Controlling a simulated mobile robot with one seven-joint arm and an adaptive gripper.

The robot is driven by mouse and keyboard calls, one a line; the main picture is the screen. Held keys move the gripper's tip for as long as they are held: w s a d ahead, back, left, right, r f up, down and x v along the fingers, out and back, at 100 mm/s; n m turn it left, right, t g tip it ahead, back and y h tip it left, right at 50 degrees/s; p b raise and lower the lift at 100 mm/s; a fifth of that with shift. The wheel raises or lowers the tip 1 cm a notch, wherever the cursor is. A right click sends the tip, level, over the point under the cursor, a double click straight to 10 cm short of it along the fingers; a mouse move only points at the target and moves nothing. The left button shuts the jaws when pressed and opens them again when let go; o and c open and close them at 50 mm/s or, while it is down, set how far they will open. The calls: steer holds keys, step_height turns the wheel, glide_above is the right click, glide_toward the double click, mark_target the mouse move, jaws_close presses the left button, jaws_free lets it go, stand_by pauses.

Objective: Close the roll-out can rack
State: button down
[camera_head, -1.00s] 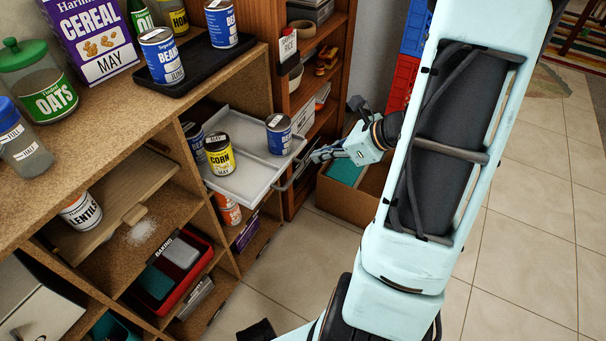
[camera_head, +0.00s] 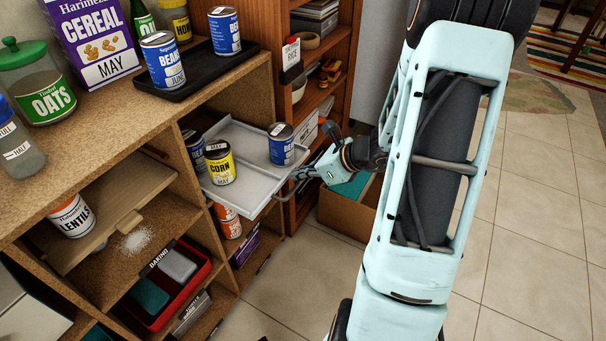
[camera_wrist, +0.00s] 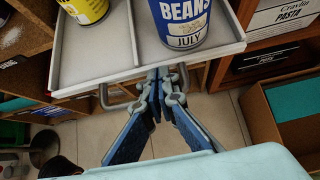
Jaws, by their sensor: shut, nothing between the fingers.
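The roll-out can rack (camera_head: 246,196) is a light grey tray pulled partly out of the shelf unit. It carries a yellow corn can (camera_head: 221,163), a blue beans can (camera_head: 281,144) and another blue can (camera_head: 195,150) further in. My gripper (camera_head: 301,174) is at the rack's front edge, by its grey bar handle. In the wrist view the shut fingers (camera_wrist: 164,75) are close below the rack's front lip (camera_wrist: 150,75), between the two ends of the handle (camera_wrist: 103,95). I cannot tell whether they touch the lip or the handle.
Beans cans stand on a black tray (camera_head: 180,84) on the counter above. A brown bookcase (camera_head: 296,115) stands right beside the rack. An open cardboard box (camera_head: 345,213) is on the floor behind my gripper. The tiled floor (camera_head: 525,200) at right is clear.

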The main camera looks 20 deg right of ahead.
mark_target(247, 157)
steer(key=w+a, duration=0.3)
steer(key=w, duration=0.1)
steer(key=w+a, duration=0.3)
steer(key=w, duration=0.1)
steer(key=w+a, duration=0.2)
steer(key=w, duration=0.2)
steer(key=shift+a, duration=0.4)
steer(key=shift+d+r, duration=0.1)
